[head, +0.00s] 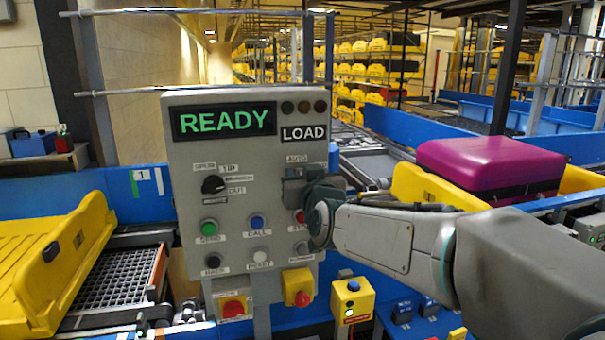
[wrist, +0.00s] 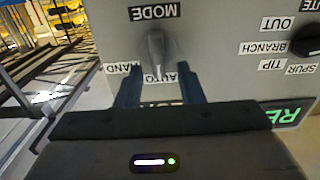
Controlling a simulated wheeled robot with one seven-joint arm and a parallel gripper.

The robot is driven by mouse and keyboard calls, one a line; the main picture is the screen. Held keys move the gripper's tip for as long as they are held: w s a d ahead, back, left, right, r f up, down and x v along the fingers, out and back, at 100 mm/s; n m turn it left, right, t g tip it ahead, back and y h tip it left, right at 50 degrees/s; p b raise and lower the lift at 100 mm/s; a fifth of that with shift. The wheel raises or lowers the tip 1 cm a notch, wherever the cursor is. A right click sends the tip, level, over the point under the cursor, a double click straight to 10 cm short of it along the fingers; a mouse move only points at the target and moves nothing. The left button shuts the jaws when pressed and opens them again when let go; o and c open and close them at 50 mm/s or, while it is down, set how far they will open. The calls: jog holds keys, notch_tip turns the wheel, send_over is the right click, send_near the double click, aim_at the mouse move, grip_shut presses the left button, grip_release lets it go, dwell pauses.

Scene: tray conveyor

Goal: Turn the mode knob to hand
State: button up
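The mode knob (wrist: 156,48) is a grey knob on the control panel, under a MODE label that appears upside down in the wrist view. Its ridge lines up with the AUTO label (wrist: 157,77). The HAND label (wrist: 122,68) is to the left in that view. A third label is partly hidden by a finger. My gripper (wrist: 160,78) is open, with one finger to each side of the knob's line; I cannot tell if either touches it. In the head view my gripper (head: 304,187) covers the knob on the panel's right side.
The grey panel (head: 183,148) shows READY and LOAD, with a black selector knob (head: 213,184) and several push buttons below. A yellow tray (head: 52,258) is at left. A magenta case (head: 490,160) sits in another yellow tray at right.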

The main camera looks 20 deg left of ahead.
grip_shut()
jog(key=shift+f+b, duration=0.1)
jog(key=shift+b, duration=0.3)
jog(key=shift+w+d+f+m+b, duration=0.15)
jog(key=shift+d+m+b, duration=0.05)
jog(key=shift+m+b, duration=1.75)
jog(key=shift+w+d+f+m+b, duration=0.1)
jog(key=shift+d+m+b, duration=0.15)
jog(key=shift+m+b, duration=1.7)
jog(key=shift+w+d+f+m+b, duration=0.15)
jog(key=shift+d+m+b, duration=0.05)
jog(key=shift+m+b, duration=1.7)
jog(key=shift+m, duration=0.3)
